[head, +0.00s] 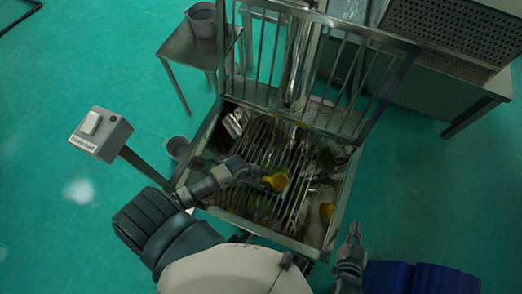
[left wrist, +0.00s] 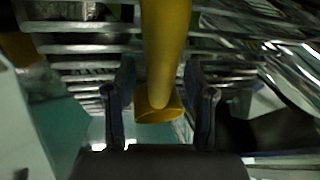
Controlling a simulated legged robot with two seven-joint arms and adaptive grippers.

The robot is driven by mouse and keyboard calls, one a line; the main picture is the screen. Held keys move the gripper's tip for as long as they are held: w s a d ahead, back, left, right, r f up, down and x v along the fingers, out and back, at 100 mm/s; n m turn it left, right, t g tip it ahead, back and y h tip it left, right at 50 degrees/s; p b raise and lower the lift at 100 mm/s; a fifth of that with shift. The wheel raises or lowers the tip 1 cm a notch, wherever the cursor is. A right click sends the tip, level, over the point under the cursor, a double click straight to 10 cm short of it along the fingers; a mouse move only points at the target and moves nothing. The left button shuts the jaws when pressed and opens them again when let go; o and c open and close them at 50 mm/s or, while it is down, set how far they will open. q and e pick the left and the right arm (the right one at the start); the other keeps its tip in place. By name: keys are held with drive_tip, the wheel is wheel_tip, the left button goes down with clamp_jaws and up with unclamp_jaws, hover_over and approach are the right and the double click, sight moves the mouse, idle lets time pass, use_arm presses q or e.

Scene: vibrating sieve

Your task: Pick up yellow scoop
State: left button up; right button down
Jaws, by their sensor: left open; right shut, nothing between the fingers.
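The yellow scoop (head: 277,180) lies over the metal bars of the sieve (head: 345,190) near its middle. My left gripper (head: 258,174) is beside it, at its left in the head view. In the left wrist view a long yellow part of the scoop (left wrist: 165,45) runs down between the two open fingers of my left gripper (left wrist: 160,108), with a gap on each side. My right gripper (head: 354,232) is shut and empty, outside the sieve's right front corner.
A switch box (head: 100,134) on a post stands at left. A grey bucket (head: 201,20) sits on a side table (head: 180,47). Upright metal railings (head: 345,68) rise at the sieve's back.

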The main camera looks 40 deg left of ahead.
use_arm(q)
drive_tip(key=shift+f, duration=0.1)
clamp_jaws()
idle(0.4)
